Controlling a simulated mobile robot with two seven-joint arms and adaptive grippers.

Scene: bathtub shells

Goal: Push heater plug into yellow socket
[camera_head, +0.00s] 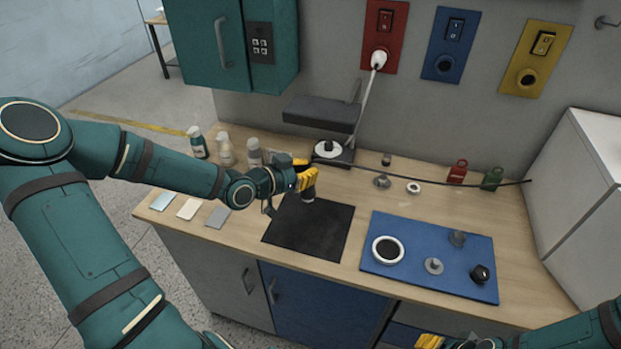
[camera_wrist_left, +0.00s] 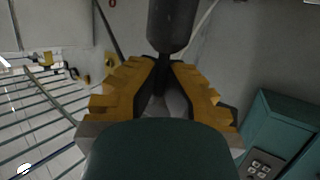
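The yellow socket (camera_head: 528,78) is on a yellow wall panel at upper right, under a switch; its round opening is empty. My left gripper (camera_head: 307,181) is above the black mat, shut on a dark cylindrical piece (camera_head: 308,194) that looks like the heater plug. In the left wrist view, the yellow fingers (camera_wrist_left: 164,72) close at the dark cylinder (camera_wrist_left: 172,25). A black cable (camera_head: 420,176) runs right from near the gripper. My right gripper (camera_head: 440,342) is cut off at the bottom edge; its opening is unclear.
A white plug (camera_head: 379,59) sits in the red panel's socket, its white cord falling to the counter. The blue panel (camera_head: 450,45) has an empty socket. Bottles (camera_head: 226,150), a blue mat (camera_head: 400,269) with small parts, and red and green items (camera_head: 457,173) stand on the counter.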

